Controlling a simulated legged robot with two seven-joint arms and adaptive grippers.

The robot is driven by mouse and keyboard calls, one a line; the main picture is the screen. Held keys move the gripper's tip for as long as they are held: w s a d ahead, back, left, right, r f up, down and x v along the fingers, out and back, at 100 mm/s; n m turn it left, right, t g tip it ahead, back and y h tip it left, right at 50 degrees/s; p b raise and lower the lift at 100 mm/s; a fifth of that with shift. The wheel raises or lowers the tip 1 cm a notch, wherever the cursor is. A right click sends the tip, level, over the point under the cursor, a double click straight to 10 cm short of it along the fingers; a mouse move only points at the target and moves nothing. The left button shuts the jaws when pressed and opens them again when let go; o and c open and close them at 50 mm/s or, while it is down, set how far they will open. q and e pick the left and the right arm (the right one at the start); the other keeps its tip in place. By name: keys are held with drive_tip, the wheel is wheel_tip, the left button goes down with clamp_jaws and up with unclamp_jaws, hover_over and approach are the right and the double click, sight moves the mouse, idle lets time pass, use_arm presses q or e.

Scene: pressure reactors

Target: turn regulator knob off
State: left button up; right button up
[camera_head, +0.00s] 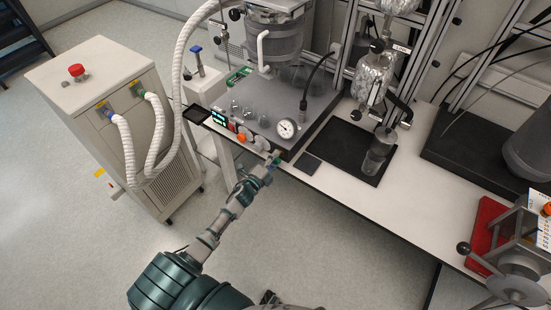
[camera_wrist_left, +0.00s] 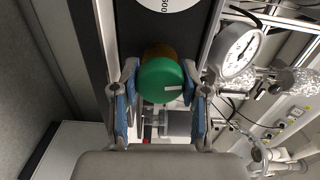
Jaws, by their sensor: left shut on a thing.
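The green round regulator knob (camera_wrist_left: 163,80) with a white mark on its face and a brownish collar behind it shows in the left wrist view. My left gripper (camera_head: 270,166) is at the front face of the reactor base (camera_head: 325,113), near its right front corner. In the left wrist view its blue-padded fingers (camera_wrist_left: 163,100) are on both sides of the knob, shut on it. The gripper mostly hides the knob in the head view. A white dial gauge (camera_head: 286,129) stands near the knob and also shows in the left wrist view (camera_wrist_left: 238,50). My right gripper is not in view.
A white hose (camera_head: 181,55) runs to the wheeled cabinet (camera_head: 110,80). A black tray (camera_head: 350,150) lies to the right. Open floor is in front.

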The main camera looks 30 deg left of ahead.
use_arm(q)
drive_tip(key=n+p, duration=0.1)
drive_tip(key=n, duration=0.3)
drive_tip(key=shift+a+n+p, duration=0.15)
drive_tip(key=shift+n+p, duration=0.15)
drive_tip(key=shift+n, duration=0.1)
drive_tip(key=n+p, duration=0.1)
drive_tip(key=n, duration=0.2)
drive_tip(key=shift+s+f+n, duration=0.1)
drive_tip(key=shift+n, duration=0.2)
drive_tip(key=n+p, duration=0.1)
drive_tip(key=n, duration=0.2)
drive_tip(key=shift+f+n, duration=0.1)
drive_tip(key=shift+n, duration=0.2)
drive_tip(key=shift+s+f+n+p, duration=0.1)
drive_tip(key=shift+n+p, duration=0.1)
drive_tip(key=shift+n, duration=0.7)
drive_tip(key=shift+f+n+p, duration=0.1)
drive_tip(key=shift+n+p, duration=0.05)
drive_tip(key=shift+n, duration=0.75)
drive_tip(key=shift+f, duration=0.1)
drive_tip(key=o, duration=1.1)
drive_tip(key=shift+o, duration=0.2)
drive_tip(key=shift+r, duration=0.2)
